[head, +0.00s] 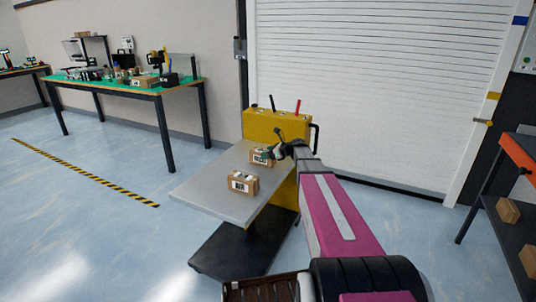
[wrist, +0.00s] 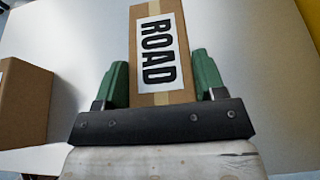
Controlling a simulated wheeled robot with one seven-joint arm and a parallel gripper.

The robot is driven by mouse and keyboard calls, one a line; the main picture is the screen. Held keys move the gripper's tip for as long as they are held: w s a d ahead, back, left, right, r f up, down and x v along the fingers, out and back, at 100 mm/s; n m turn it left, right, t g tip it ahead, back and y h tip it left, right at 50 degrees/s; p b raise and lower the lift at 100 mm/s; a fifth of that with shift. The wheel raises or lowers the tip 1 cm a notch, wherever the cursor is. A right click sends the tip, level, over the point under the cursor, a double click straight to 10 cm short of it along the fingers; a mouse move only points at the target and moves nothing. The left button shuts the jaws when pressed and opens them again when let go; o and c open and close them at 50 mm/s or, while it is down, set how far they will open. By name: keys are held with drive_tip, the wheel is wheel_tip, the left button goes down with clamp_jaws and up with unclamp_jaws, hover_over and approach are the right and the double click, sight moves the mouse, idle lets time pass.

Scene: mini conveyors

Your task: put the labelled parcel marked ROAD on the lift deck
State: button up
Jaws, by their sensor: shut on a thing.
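The parcel marked ROAD (wrist: 160,45) is a brown box with a white label, between the green fingers of my gripper (wrist: 163,85) in the wrist view. My gripper is shut on it. In the head view the parcel (head: 261,156) is at the far part of the grey lift deck (head: 213,190), beside the yellow lift body, with my gripper (head: 270,153) at its right. It looks to be on or just above the deck; I cannot tell which. The parcel's far end is cut off in the wrist view.
A second labelled parcel (head: 243,182) stands on the deck, nearer the front; a brown box shows at the left in the wrist view (wrist: 22,102). The yellow lift body (head: 277,125) has levers on top. A cluttered workbench (head: 130,85) stands at the back left. Floor at left is clear.

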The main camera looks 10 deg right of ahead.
drive_tip(key=shift+f, duration=0.1)
drive_tip(key=o, duration=1.1)
drive_tip(key=v, duration=1.2)
drive_tip(key=shift+s, duration=0.1)
